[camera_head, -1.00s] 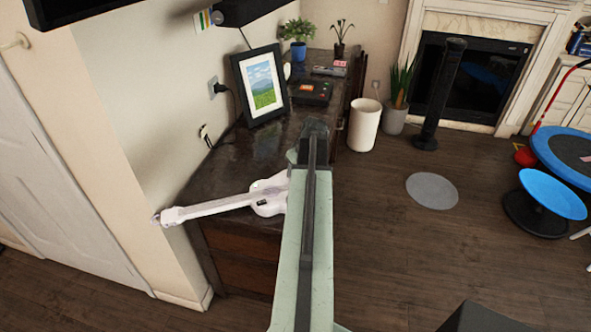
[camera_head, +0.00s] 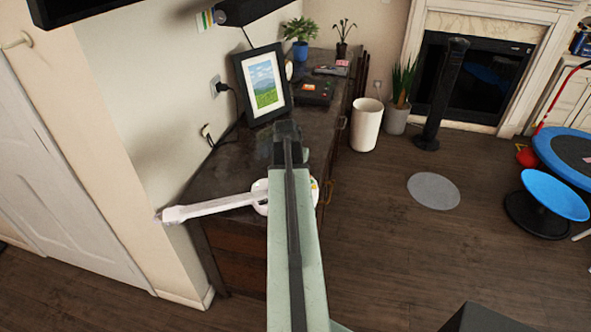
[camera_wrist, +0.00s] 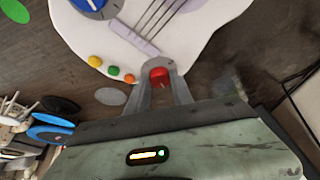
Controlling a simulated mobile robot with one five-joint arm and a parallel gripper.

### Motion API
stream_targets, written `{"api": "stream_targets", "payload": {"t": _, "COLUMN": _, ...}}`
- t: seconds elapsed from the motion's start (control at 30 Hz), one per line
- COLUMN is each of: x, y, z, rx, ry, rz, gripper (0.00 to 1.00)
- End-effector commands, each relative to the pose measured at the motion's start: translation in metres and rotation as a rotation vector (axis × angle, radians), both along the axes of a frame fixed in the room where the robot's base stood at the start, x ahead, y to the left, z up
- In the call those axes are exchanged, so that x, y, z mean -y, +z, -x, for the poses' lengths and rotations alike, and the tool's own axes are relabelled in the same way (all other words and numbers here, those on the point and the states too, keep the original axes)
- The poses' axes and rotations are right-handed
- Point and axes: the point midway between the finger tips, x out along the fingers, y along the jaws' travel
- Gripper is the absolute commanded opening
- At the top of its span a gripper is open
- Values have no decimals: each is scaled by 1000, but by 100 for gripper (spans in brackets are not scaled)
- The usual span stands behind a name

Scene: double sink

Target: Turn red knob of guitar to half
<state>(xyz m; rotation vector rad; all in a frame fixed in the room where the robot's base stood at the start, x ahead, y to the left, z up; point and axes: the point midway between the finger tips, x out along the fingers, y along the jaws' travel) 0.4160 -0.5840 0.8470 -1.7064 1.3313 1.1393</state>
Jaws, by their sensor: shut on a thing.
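The white guitar (camera_head: 212,206) lies on the dark cabinet top, its neck pointing left past the edge. My arm covers much of its body in the head view. In the wrist view the white guitar body (camera_wrist: 205,30) fills the top, with strings, a blue disc (camera_wrist: 92,6) and small yellow, green and orange buttons (camera_wrist: 113,71). The red knob (camera_wrist: 159,76) sits at the body's lower edge. My gripper (camera_wrist: 160,72) is shut on the red knob, one finger on each side. The fingertips are hidden in the head view.
A framed picture (camera_head: 263,85), a dark device (camera_head: 314,91) and potted plants stand farther back on the cabinet (camera_head: 235,165). The wall is close on the left.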

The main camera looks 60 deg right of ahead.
Motion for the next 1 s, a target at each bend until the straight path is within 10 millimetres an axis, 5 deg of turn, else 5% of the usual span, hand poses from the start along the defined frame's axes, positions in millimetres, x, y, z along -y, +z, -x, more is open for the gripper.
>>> {"api": "stream_targets", "payload": {"t": 0.43, "x": -1, "y": 0, "z": -3, "rx": -1, "ry": -270, "rz": -2, "gripper": 0}}
{"api": "stream_targets", "payload": {"t": 1.0, "x": -1, "y": -1, "z": -3, "rx": 0, "ry": -332, "rz": -4, "gripper": 0}}
